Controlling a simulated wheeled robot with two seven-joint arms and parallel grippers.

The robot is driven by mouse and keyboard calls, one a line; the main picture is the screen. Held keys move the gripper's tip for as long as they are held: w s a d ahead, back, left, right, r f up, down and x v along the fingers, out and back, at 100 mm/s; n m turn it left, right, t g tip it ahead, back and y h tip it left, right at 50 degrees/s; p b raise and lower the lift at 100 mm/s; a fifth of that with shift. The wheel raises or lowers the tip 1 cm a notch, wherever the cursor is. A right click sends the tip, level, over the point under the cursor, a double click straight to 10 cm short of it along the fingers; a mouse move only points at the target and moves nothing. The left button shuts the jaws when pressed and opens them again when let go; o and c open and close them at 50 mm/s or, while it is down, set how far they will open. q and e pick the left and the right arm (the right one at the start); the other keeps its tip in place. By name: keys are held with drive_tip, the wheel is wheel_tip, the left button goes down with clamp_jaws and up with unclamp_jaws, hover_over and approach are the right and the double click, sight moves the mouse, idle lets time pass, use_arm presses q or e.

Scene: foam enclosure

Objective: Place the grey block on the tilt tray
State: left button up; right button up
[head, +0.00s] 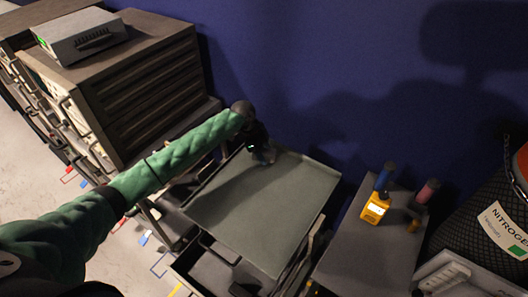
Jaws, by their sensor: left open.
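The tilt tray (250,222) is a flat grey-green tray with a low rim in the middle of the head view. My left arm, in a green sleeve, reaches in from the left. Its dark gripper (264,157) is open over the far edge of the tray and points down. A small grey-blue patch shows at its fingertips; I cannot tell whether it is the grey block or part of the gripper. I make out no grey block elsewhere. Whether the fingertips touch the tray is unclear. My right gripper is not in view.
Drawer cabinets stand at the left, one with a grey instrument (80,37) on top. Right of the tray, a grey cart top (355,262) holds a yellow meter (376,207) and blue and red cylinders. A nitrogen-labelled container (490,220) stands far right. A blue wall is behind.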

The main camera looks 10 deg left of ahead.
use_arm(q)
drive_tip(key=shift+r, duration=0.2)
drive_tip(key=shift+a+r, duration=0.15)
drive_tip(key=b+v, duration=0.3)
drive_tip(key=v, duration=0.7)
drive_tip(key=shift+b+v, duration=0.35)
drive_tip(key=shift+v, duration=0.4)
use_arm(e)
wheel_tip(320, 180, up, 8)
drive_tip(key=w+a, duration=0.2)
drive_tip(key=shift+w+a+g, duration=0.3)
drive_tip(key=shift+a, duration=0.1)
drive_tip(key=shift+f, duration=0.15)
